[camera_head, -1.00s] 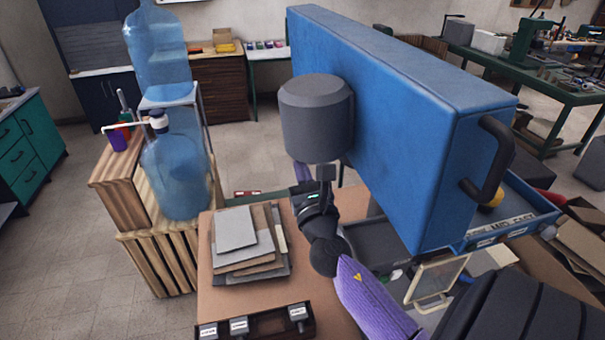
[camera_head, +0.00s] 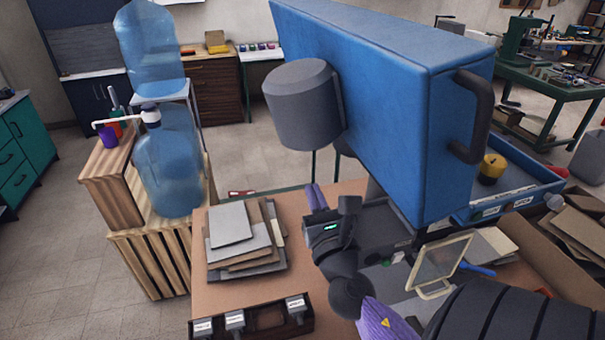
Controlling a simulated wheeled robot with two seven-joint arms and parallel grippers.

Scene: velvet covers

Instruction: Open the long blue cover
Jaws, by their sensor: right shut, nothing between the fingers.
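The long blue cover (camera_head: 385,105) stands raised on edge above the workbench, slanting from the upper left to the lower right. A black handle (camera_head: 470,115) is on its right end, and a grey cylinder (camera_head: 302,103) sticks out from its left face. Under the cover is a blue tray (camera_head: 515,200) with a yellow and black round item in it. My right gripper (camera_head: 320,200) is shut and empty, below the grey cylinder and apart from the cover. Its fingertips are small and partly hidden by the wrist. My left gripper is not in view.
A stack of grey and brown sheets (camera_head: 243,240) and a dark box with labelled pieces (camera_head: 255,325) lie on the bench to the left. A framed panel (camera_head: 440,262) stands right of my arm.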

